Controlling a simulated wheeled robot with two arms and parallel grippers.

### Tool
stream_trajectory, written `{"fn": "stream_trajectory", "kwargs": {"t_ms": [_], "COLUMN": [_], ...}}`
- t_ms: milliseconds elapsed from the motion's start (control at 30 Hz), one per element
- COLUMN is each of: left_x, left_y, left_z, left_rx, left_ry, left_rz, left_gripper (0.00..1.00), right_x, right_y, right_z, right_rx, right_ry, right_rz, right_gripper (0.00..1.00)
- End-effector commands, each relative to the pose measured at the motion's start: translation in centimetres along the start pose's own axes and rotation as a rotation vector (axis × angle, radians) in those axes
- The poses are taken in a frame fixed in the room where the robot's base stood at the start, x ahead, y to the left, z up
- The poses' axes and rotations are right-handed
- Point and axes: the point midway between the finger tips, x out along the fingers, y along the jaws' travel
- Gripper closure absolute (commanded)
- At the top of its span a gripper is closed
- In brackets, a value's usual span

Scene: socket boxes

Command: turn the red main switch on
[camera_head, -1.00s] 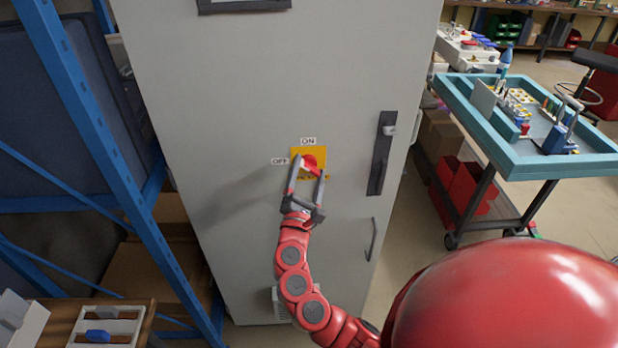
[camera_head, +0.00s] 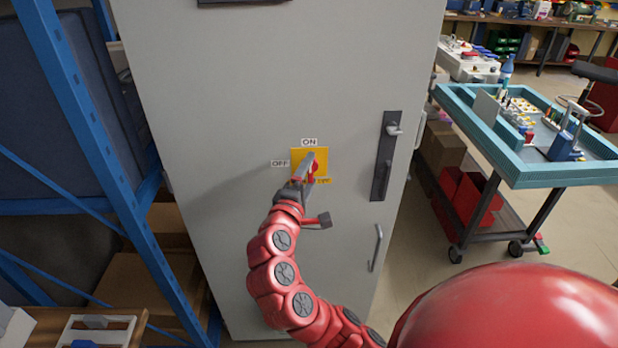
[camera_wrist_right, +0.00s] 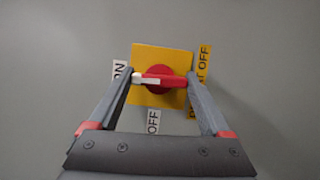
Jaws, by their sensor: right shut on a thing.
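The red main switch (camera_head: 315,168) sits on a yellow plate (camera_head: 321,155) on the grey cabinet door. An ON label (camera_head: 309,142) is above the plate and an OFF label (camera_head: 280,163) to its left. In the right wrist view the red handle (camera_wrist_right: 175,79) lies across the red knob, its white-marked end toward the ON label (camera_wrist_right: 119,73). My right gripper (camera_head: 311,166) is shut on the handle, one finger at each end, as the wrist view (camera_wrist_right: 160,82) shows. In the head view it is nearly edge-on and partly hides the switch. My left gripper is not in view.
The grey cabinet (camera_head: 240,100) has a black latch handle (camera_head: 384,165) and a lower grip bar (camera_head: 376,248) right of the switch. A blue rack (camera_head: 85,110) stands at the left.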

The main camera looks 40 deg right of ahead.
Motion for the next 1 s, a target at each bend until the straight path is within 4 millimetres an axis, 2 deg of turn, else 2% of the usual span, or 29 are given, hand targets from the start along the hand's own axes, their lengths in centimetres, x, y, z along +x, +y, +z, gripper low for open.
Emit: {"fn": "stream_trajectory", "kwargs": {"t_ms": [667,700,800,1000], "left_x": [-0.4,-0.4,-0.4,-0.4], "left_y": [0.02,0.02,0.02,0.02], "left_z": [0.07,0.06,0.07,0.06], "left_rx": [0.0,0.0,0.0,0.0], "left_ry": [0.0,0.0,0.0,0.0], "left_rz": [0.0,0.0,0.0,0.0], "left_gripper": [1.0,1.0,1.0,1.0], "right_x": [0.03,0.03,0.03,0.0], "right_y": [-0.13,-0.13,-0.1,-0.04], "right_z": [0.09,0.09,0.08,0.06], "right_rx": [0.062,0.062,0.062,0.062], "right_ry": [-0.003,-0.003,-0.002,-0.002], "right_rz": [-0.03,-0.03,-0.029,-0.027], "right_gripper": [0.73,0.16,0.0,0.0]}}
